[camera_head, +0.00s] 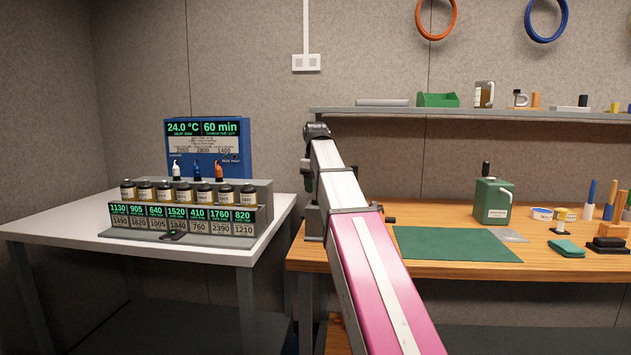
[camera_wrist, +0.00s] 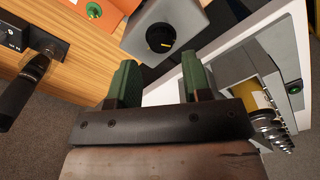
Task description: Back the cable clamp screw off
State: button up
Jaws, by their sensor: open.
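My gripper (camera_wrist: 160,72) shows in the wrist view with two green fingers spread apart and nothing between them. Ahead of the gap is a grey block (camera_wrist: 188,18) with a round black knob (camera_wrist: 161,37) bearing a short yellow mark. The knob is apart from both fingertips. I cannot tell whether this knob is the cable clamp screw; no other part is clearly a clamp screw. In the head view my arm covers most of the area at the left end of the wooden bench (camera_head: 460,269), and the gripper's fingers are mostly hidden there.
A black handle (camera_wrist: 22,88) stands up at the left of the wrist view, near an orange part with a green knob (camera_wrist: 94,10). A white table (camera_head: 80,232) holds a display rack (camera_head: 185,218) with several bottles. A green mat (camera_head: 450,244) and green canister (camera_head: 492,201) are on the bench.

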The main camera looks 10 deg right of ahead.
jog(key=m, duration=0.9)
jog(key=r+m, duration=0.1)
jog(key=m, duration=1.7)
jog(key=shift+s+r, duration=0.15)
jog(key=shift+r, duration=0.25)
jog(key=n, duration=0.2)
jog(key=r+n, duration=0.1)
jog(key=n, duration=0.1)
jog(key=shift+s+f, duration=0.1)
jog(key=shift+f, duration=3.3)
